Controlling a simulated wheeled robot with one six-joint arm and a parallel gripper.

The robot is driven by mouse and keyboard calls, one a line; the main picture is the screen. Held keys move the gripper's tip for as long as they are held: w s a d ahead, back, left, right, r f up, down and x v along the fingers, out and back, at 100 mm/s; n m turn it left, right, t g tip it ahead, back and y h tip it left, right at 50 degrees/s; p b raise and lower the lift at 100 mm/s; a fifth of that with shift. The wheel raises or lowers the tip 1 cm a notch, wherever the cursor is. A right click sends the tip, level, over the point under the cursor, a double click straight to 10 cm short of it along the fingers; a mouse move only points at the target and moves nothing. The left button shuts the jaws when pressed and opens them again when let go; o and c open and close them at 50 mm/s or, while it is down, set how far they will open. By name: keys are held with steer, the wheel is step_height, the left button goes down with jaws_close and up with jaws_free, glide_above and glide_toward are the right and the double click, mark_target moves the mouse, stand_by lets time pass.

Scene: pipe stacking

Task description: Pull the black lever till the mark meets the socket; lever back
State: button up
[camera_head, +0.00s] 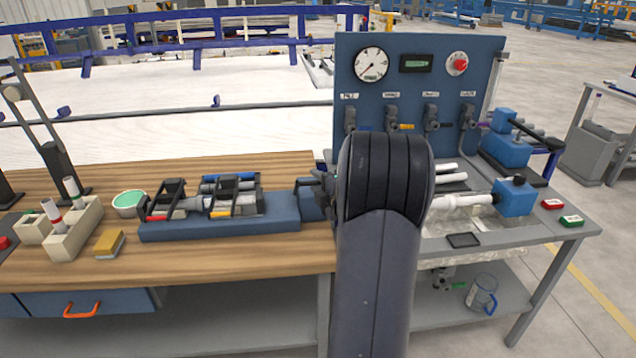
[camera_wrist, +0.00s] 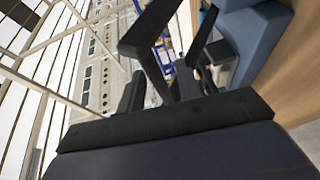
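The blue clamping fixture (camera_head: 270,214) lies on the wooden bench, with black clamps and grey pipe pieces on it. A blue block (camera_wrist: 250,40) is at upper right. The mark and socket are not discernible.
A blue panel (camera_head: 415,85) with gauge, red button and several valves stands behind my arm. White pipe holders (camera_head: 75,232), a green-topped bowl (camera_head: 129,203) and a yellow sponge (camera_head: 110,243) are at left. A grey bench (camera_head: 535,231) with a blue pipe fitting is at right.

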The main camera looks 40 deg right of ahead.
jaws_close()
stand_by(0.3)
steer(key=shift+r, duration=0.1)
